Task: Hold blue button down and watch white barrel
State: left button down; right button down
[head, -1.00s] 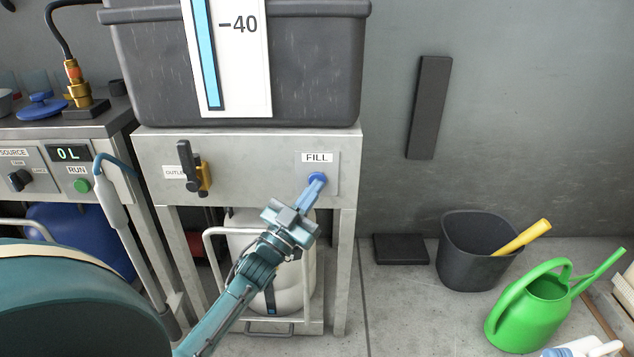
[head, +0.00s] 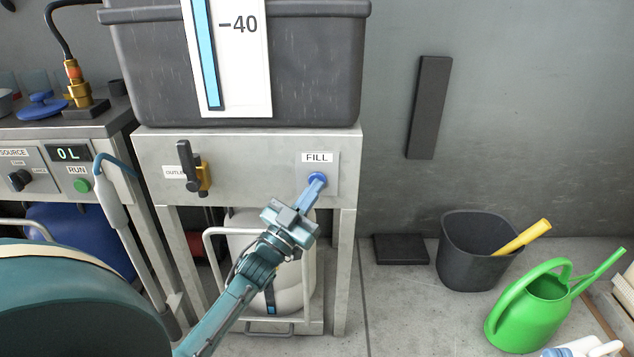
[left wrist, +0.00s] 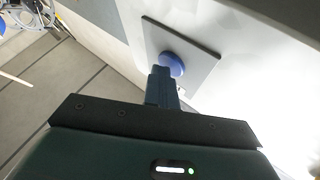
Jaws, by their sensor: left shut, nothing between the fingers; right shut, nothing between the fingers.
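The round blue button (head: 317,179) sits under the FILL label on the grey metal panel. My left gripper (head: 314,188) is shut and empty, with its fingertips against the button. In the left wrist view, the shut fingers (left wrist: 162,82) meet the blue button (left wrist: 171,64) on its square plate. The white barrel (head: 291,299) stands low under the panel, inside a white-railed carrier. My left arm hides much of it. A narrow strip with blue in it (head: 270,300) shows on its front; its level is hard to read. My right gripper is not seen.
A dark tank (head: 310,70) with a blue level strip and the mark 40 stands above the panel. A black-and-yellow outlet valve (head: 192,168) is left of the button. A dark bin (head: 464,265) and green watering can (head: 535,310) stand on the floor at right.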

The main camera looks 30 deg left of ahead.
dwell(0.7)
pick_arm(q)
jog(key=shift+s+d+p, duration=0.5)
jog(key=shift+s+p, duration=0.1)
jog(key=shift+s, duration=0.25)
jog(key=s+d+p, duration=0.1)
jog(key=s, duration=0.2)
jog(key=s+d+p, duration=0.1)
jog(key=shift+s+d+p, duration=0.15)
jog(key=shift+d+p, duration=0.15)
jog(key=shift+p, duration=0.05)
